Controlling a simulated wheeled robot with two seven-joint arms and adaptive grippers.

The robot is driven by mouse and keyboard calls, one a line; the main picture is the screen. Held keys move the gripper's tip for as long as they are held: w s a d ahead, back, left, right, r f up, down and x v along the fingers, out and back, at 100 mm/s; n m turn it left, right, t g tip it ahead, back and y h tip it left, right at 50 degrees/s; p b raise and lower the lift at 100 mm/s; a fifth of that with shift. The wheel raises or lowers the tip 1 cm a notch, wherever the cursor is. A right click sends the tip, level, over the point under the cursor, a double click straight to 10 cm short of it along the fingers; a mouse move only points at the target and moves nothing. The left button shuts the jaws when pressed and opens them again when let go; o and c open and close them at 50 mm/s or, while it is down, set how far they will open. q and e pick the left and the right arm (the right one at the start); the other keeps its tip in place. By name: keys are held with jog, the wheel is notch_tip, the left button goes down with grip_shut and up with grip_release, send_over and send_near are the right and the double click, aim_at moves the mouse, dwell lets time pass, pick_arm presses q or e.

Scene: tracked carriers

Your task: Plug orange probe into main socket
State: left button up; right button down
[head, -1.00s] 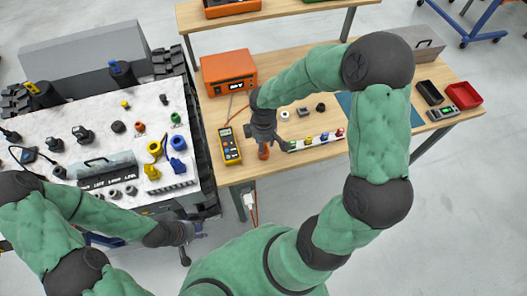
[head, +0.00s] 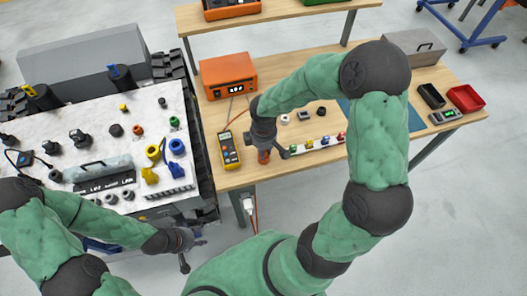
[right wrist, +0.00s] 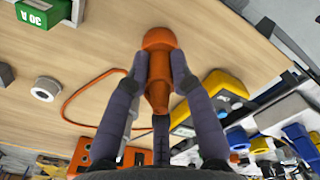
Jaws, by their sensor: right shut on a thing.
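The orange probe (right wrist: 157,70) is between the fingers of my right gripper (right wrist: 155,85) in the right wrist view, its rounded end beyond the fingertips. My right gripper (head: 264,143) is shut on it. In the head view the probe's orange end (head: 264,156) shows just below the gripper, over the wooden bench near its front edge. My left gripper (head: 194,245) looks open and empty, beside the front right corner of the tracked carrier (head: 60,200). I cannot tell which is the main socket.
On the wooden bench (head: 235,182), a yellow multimeter (head: 228,150) lies left of the right gripper, and an orange box (head: 228,76) stands behind. A gap separates carrier and bench.

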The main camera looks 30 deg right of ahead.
jog(key=shift+r, duration=0.2)
jog(key=shift+r+p, duration=1.15)
jog(key=shift+r, duration=0.2)
jog(key=shift+r+p, duration=1.55)
jog(key=shift+r, duration=0.1)
dwell(0.3)
jog(key=c, duration=1.9)
grip_release()
grip_shut()
